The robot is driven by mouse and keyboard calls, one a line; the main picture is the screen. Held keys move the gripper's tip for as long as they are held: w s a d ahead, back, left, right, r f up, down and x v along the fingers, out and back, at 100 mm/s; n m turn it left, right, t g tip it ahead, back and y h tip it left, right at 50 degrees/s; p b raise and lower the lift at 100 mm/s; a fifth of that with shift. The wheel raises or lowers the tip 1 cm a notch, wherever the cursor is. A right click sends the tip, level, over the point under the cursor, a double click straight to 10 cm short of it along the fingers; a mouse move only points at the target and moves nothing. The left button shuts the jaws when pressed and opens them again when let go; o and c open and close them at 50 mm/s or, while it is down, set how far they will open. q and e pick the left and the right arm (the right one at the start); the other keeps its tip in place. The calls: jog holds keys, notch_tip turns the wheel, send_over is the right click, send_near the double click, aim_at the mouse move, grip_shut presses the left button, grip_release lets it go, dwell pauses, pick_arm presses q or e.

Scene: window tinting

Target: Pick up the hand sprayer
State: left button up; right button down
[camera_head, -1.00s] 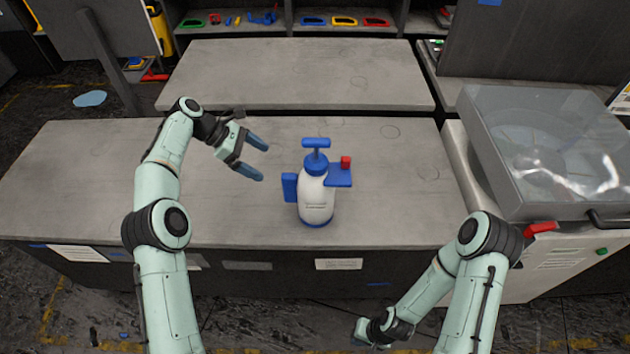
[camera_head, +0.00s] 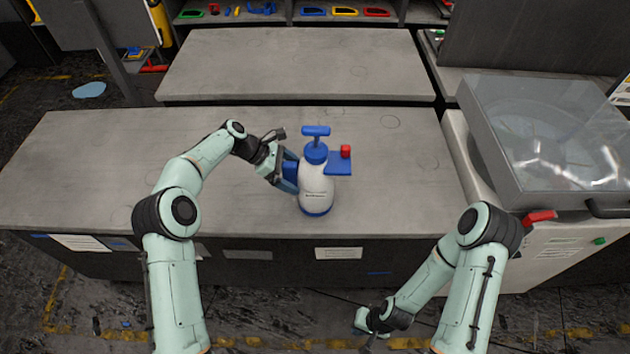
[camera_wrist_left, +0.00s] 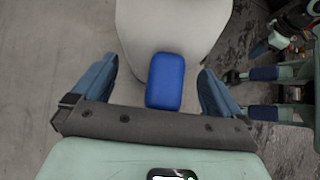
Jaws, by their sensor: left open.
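The hand sprayer (camera_head: 316,190) stands upright on the near grey workbench. It has a white bottle, a blue pump handle on top, a blue nozzle block with a red button on the right, and a blue side grip on the left. My left gripper (camera_head: 290,172) is at the sprayer's left side, around the blue grip. In the left wrist view the blue grip (camera_wrist_left: 166,82) lies between the two open fingers (camera_wrist_left: 158,85), with a gap on each side. The white bottle (camera_wrist_left: 172,28) is just beyond. My right gripper (camera_head: 364,332) is low in front of the bench; its fingers are not clear.
The workbench (camera_head: 90,170) is otherwise clear around the sprayer. A second grey table (camera_head: 290,65) stands behind it. A shelf with coloured tools (camera_head: 345,12) is at the back.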

pick_arm(q)
grip_shut()
jog(key=shift+r, duration=0.1)
dwell(0.3)
notch_tip(320, 180, up, 20)
dwell(0.6)
